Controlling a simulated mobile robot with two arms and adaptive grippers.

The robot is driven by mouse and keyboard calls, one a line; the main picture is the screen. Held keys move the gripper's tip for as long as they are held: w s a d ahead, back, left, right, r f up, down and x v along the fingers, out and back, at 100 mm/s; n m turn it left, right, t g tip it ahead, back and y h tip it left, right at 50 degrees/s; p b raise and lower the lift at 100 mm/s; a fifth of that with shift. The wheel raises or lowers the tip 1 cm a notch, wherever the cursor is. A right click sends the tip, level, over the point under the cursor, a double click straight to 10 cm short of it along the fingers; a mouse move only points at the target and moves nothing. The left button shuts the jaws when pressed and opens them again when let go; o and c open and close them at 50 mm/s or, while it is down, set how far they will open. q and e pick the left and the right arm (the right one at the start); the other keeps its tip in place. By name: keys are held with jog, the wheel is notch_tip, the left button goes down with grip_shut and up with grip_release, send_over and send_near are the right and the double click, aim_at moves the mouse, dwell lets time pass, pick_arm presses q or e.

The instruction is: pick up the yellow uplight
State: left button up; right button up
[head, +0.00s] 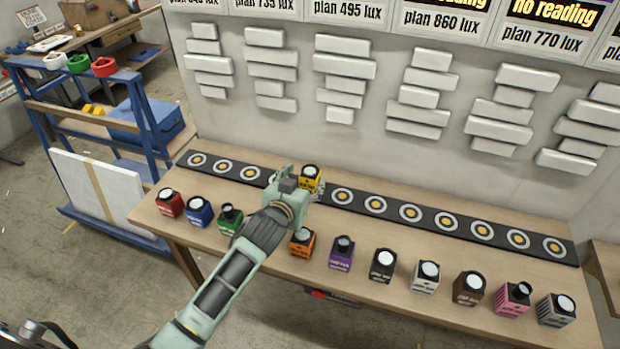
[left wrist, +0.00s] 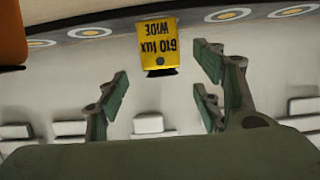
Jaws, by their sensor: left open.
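The yellow uplight (head: 316,184) is a small yellow block with a pale round top. It is at the black strip on the wooden table, partly hidden by my left gripper (head: 298,184) in the head view. In the left wrist view the yellow uplight (left wrist: 157,45) shows upside down with "610 lux WIDE" on its face. My left gripper's fingers (left wrist: 160,88) are spread, and the uplight appears beyond their tips, between their lines. Nothing is held. My right gripper is not in view.
An orange uplight (head: 302,243) stands just in front of the gripper, in a row with red (head: 170,204), blue (head: 199,211), green (head: 230,219), purple (head: 341,255) and other uplights. The black strip (head: 358,202) has several ringed spots. Wall blocks (head: 344,67) rise behind.

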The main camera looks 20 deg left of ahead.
aim_at(308, 177)
pick_arm(q)
jog(key=x, duration=0.3)
jog(key=shift+w+f+p, duration=0.15)
jog(key=shift+w+p, duration=0.2)
jog(key=shift+w+f, duration=0.2)
jog(key=shift+w, duration=0.25)
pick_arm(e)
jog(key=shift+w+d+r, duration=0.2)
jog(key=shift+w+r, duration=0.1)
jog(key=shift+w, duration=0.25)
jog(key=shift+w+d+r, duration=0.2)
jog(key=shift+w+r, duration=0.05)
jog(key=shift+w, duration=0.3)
pick_arm(q)
jog(key=c, duration=1.4)
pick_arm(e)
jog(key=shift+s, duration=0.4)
